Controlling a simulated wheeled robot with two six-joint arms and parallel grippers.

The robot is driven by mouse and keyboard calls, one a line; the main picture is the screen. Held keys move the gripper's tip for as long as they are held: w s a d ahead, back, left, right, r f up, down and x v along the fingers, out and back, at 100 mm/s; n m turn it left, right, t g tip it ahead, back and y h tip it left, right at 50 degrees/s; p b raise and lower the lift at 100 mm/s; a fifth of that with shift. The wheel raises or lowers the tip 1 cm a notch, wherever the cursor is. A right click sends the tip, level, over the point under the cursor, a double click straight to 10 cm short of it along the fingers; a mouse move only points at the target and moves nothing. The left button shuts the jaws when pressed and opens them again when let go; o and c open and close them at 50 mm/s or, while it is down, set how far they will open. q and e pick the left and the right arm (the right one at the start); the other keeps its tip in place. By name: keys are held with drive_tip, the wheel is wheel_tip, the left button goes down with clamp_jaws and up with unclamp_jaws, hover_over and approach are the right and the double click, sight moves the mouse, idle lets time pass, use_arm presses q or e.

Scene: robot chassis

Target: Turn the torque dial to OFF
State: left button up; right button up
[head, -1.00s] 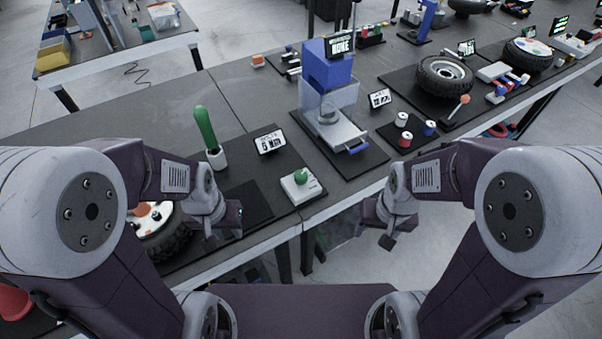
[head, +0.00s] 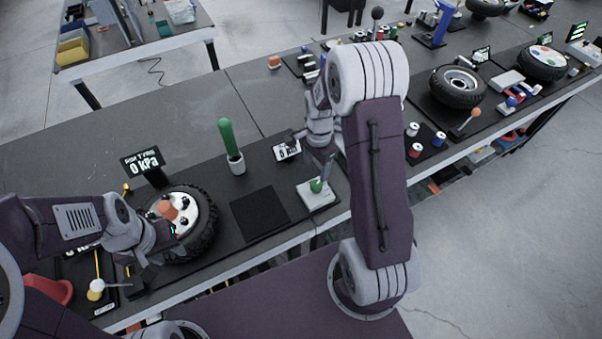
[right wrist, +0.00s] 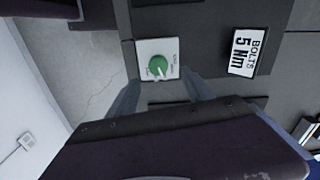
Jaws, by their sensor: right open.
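The torque dial is a round green knob (head: 316,186) on a white square base (head: 322,198) at the table's front edge. In the right wrist view the green knob (right wrist: 158,66) has a white pointer toward the bottom of the picture; its small lettering is too small to read. My right gripper (head: 322,168) is above the dial. In the right wrist view its fingers (right wrist: 163,92) are apart with nothing between them, and the knob shows just beyond the gap. My left gripper (head: 138,270) is by the tyre at the front left; its jaws are unclear.
A "BOLTS 5 Nm" sign (right wrist: 245,52) stands beside the dial. A green-handled tool in a white cup (head: 229,145), a dark mat (head: 260,212) and a tyre (head: 203,235) with a "0 kPa" display (head: 143,163) are to the left.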

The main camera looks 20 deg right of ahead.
sight(316, 183)
drive_tip(key=shift+s+d, duration=0.3)
drive_tip(key=shift+d, duration=0.05)
wheel_tip(316, 183, down, 9)
drive_tip(key=shift+w+a+r, duration=0.1)
clamp_jaws()
drive_tip(key=n, duration=0.6)
drive_tip(key=shift+w+n+p, duration=0.1)
drive_tip(key=shift+n+p, duration=0.25)
drive_tip(key=shift+n, duration=0.05)
drive_tip(key=n, duration=0.3)
drive_tip(key=shift+n, duration=2)
